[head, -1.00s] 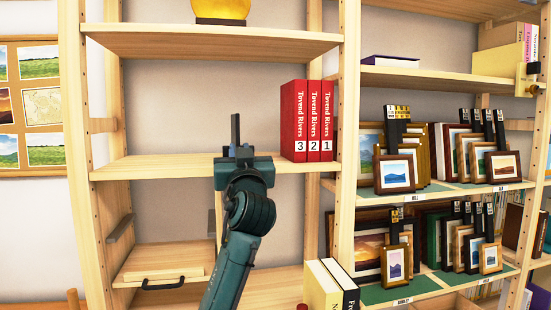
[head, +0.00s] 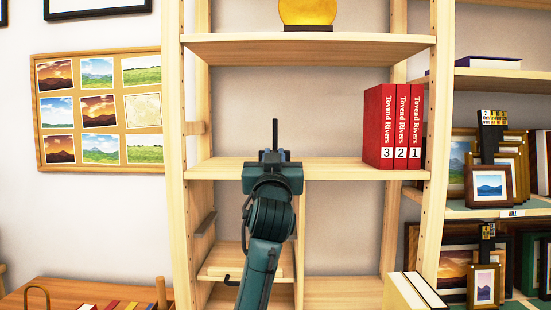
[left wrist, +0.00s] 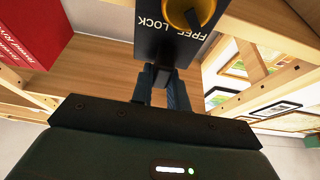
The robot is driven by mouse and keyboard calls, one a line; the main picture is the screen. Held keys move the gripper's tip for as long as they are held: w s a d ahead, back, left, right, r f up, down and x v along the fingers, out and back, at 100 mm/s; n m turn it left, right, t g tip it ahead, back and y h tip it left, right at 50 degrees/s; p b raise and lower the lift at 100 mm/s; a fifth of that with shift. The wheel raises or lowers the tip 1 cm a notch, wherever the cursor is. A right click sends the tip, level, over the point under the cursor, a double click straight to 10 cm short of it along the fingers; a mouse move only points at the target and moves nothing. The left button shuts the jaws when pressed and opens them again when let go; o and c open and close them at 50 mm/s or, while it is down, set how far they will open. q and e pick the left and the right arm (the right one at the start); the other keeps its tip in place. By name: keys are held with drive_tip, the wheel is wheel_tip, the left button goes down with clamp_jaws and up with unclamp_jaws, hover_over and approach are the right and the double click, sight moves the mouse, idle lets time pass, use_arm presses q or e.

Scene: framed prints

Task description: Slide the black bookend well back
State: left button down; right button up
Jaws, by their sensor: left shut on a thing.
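The black bookend (head: 275,133) shows in the head view as a thin dark upright, seen edge-on, at the front of the middle shelf (head: 225,168). In the left wrist view the bookend (left wrist: 152,42) is a dark plate with the words FREE and LOCK and a yellow knob (left wrist: 188,12). My left gripper (head: 272,158) is shut on the bookend, and its fingers (left wrist: 165,84) meet the plate's near edge. The gripper hides the bookend's lower part, so I cannot tell whether it touches the shelf. My right gripper is not in view.
Three red books (head: 393,126) stand at the shelf's right end, with a wide gap between them and the bookend. The shelf's left post (head: 172,110) is nearer. A yellow lamp-like object (head: 306,12) stands on the shelf above. Framed prints (head: 488,186) fill the right bay.

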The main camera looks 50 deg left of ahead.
use_arm(q)
drive_tip(key=c, duration=1.4)
unclamp_jaws()
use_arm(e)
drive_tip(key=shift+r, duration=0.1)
use_arm(q)
drive_tip(key=shift+o, duration=0.2)
